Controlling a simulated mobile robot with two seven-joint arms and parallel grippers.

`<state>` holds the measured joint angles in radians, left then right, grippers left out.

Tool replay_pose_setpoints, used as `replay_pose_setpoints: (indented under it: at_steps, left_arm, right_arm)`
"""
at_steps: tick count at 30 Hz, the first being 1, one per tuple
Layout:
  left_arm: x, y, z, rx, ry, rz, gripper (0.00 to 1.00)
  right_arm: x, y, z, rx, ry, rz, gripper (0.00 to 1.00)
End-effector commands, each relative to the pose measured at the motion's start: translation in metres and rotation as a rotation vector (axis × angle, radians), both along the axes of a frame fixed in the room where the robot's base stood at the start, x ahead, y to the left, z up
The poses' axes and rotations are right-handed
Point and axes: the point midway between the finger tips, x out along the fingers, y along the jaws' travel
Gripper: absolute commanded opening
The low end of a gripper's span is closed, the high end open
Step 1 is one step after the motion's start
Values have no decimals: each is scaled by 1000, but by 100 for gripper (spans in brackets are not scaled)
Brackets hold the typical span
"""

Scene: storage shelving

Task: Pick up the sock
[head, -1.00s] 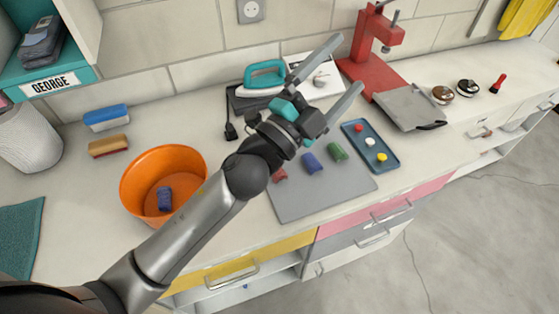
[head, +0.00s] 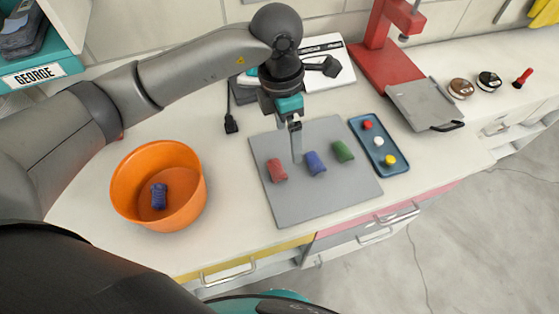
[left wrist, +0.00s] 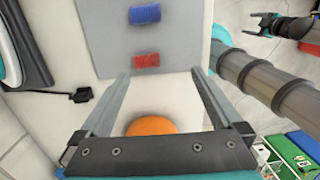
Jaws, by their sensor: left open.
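Rolled sock-like bundles lie on a grey mat (head: 318,205): a red one (head: 277,170), a blue one (head: 316,163) and a green one (head: 343,151). Another blue bundle (head: 159,196) lies in the orange bucket (head: 150,160). My left gripper (head: 297,160) points down over the mat between the red and blue bundles and looks empty. In the left wrist view its open fingers (left wrist: 160,74) spread wide, with the red bundle (left wrist: 146,61) and blue bundle (left wrist: 145,14) beyond the tips. A dark part at that view's upper right may be my right gripper (left wrist: 262,24), too small to read.
A blue tray (head: 394,165) with red, white and yellow pieces stands right of the mat. A red press stand (head: 372,58) and a grey plate (head: 425,103) are at the back right. Bare counter lies between bucket and mat.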

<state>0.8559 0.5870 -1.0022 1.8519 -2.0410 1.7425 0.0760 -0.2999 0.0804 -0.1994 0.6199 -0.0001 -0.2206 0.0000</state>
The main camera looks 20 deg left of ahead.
Motion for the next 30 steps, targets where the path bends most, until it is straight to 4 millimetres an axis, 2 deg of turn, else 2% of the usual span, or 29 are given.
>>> replay_pose_setpoints:
  at_steps: [3,6,18,26,30]
  left_arm:
    - [6,20,2,87,-14,12,100]
    - [7,25,-8,109,-13,17,100]
    - [6,23,-85,103,-13,16,100]
    - [7,24,-103,103,-13,15,100]
    - [7,24,-121,103,-11,15,100]
  right_arm:
    - [0,0,0,0,1,0,77]
    - [-1,0,1,0,1,1,77]
    - [-1,0,2,1,1,1,77]
    - [-1,0,3,1,1,1,77]
    - [-1,0,4,1,1,1,77]
